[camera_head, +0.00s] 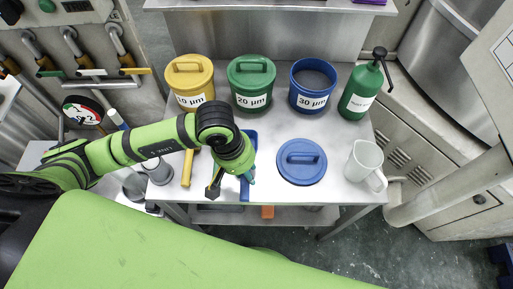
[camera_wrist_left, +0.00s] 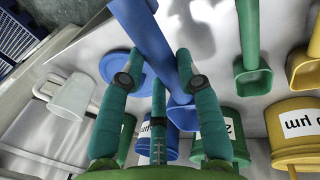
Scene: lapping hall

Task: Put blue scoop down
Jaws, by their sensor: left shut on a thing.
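The blue scoop (camera_wrist_left: 152,40) runs between the teal fingers of my left gripper (camera_wrist_left: 158,65) in the left wrist view, its bowl (camera_wrist_left: 182,116) beyond the fingers. My left gripper is shut on it. In the head view the gripper (camera_head: 236,183) is over the front of the steel table (camera_head: 331,204), partly hidden by my arm. Part of the blue scoop (camera_head: 244,191) shows beside it. I cannot tell whether the scoop touches the table. My right gripper is not in view.
Yellow (camera_head: 191,98), green (camera_head: 251,98) and open blue (camera_head: 303,102) tubs stand at the back, beside a green bottle (camera_head: 359,103). The blue lid (camera_head: 301,162) and a white jug (camera_head: 364,162) are to the right. A yellow scoop (camera_head: 187,169) lies left, a green scoop (camera_wrist_left: 252,72) nearby.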

